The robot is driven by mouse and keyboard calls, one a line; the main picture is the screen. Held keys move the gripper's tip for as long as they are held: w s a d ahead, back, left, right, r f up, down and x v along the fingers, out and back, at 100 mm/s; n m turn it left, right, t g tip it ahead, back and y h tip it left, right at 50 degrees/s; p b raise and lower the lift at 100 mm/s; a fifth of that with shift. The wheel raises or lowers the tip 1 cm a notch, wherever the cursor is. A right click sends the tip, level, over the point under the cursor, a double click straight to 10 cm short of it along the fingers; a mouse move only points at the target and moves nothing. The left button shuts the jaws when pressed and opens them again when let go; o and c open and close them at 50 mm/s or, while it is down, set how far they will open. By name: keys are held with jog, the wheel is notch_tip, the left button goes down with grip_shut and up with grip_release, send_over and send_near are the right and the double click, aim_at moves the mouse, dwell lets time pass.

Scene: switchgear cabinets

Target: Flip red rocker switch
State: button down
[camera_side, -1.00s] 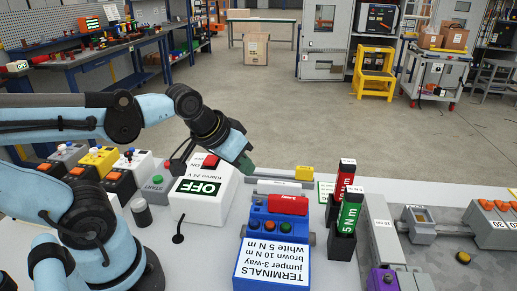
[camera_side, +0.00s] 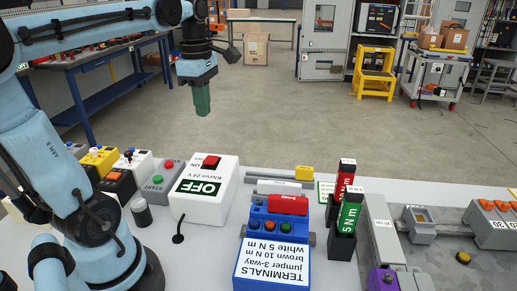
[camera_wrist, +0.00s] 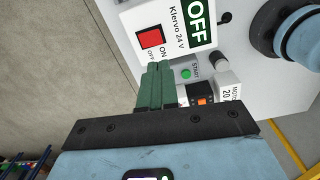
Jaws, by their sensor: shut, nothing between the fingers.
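The red rocker switch (camera_side: 211,162) sits on top of a white box (camera_side: 224,190) labelled "Klervo 24 V", with "ON" printed beside it and a green "OFF" sign on the front. In the wrist view the red rocker (camera_wrist: 150,39) lies just beyond my fingertips in the picture, with "ON" and "OFF" printed along its edge. My gripper (camera_side: 203,112) has green fingers pointing down. It is shut and empty, well above the box and apart from it. The closed fingers also show in the wrist view (camera_wrist: 158,68).
A box with a green START button (camera_side: 158,180) stands left of the white box. A blue TERMINALS block (camera_side: 272,262) and a black holder with red and green 5 N m tools (camera_side: 347,216) stand to the right. The air around my gripper is clear.

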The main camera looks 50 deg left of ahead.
jog(key=shift+s+a+r+n, duration=0.15)
jog(key=shift+a+r+n, duration=0.2)
jog(key=shift+n, duration=0.35)
jog(key=shift+r, duration=0.7)
notch_tip(320, 180, up, 14)
jog(key=w+a, duration=0.2)
jog(key=shift+f, duration=0.15)
dwell(0.3)
dwell(0.3)
